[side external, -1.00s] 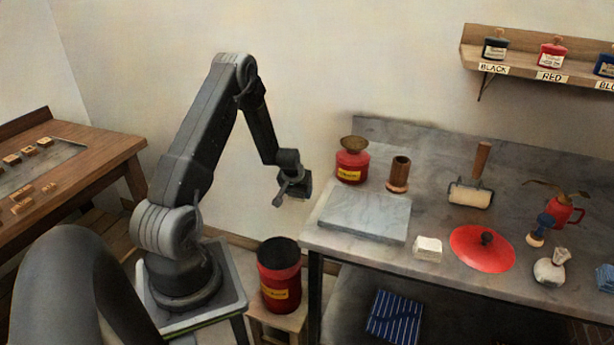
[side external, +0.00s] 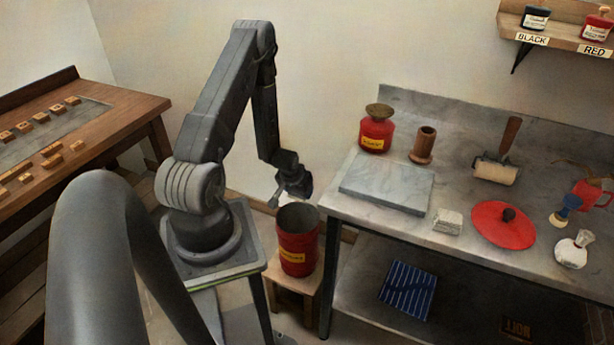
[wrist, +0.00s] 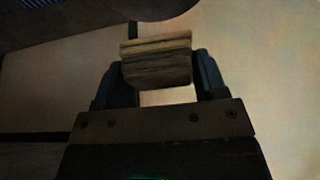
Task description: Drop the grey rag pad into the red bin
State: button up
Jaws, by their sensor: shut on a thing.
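The red bin (side external: 298,256), with a yellow label and an open top, stands on a small wooden stool between my base and the marble bench. My gripper (side external: 290,190) is just above the bin's rim in the side view, close to its back edge; I cannot tell if it is right over the opening. In the wrist view my gripper (wrist: 160,78) is shut on the grey rag pad (wrist: 157,65), a layered grey-brown block held between both fingers. The pad is not clear in the side view.
The marble bench (side external: 360,222) at right carries a grey slab (side external: 388,184), a red can (side external: 376,132), a pale block (side external: 447,222) and a red disc (side external: 503,225). A blue striped cloth (side external: 408,289) lies on its lower shelf. A wooden table (side external: 120,105) stands at left.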

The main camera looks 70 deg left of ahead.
aim_at(297, 200)
jog(key=shift+s+d+f, duration=0.3)
jog(key=shift+s+f, duration=0.05)
notch_tip(297, 200, down, 10)
jog(key=shift+f, duration=0.25)
dwell(0.4)
jog(key=o, duration=1)
jog(key=shift+o, duration=0.2)
jog(key=shift+r, duration=3.5)
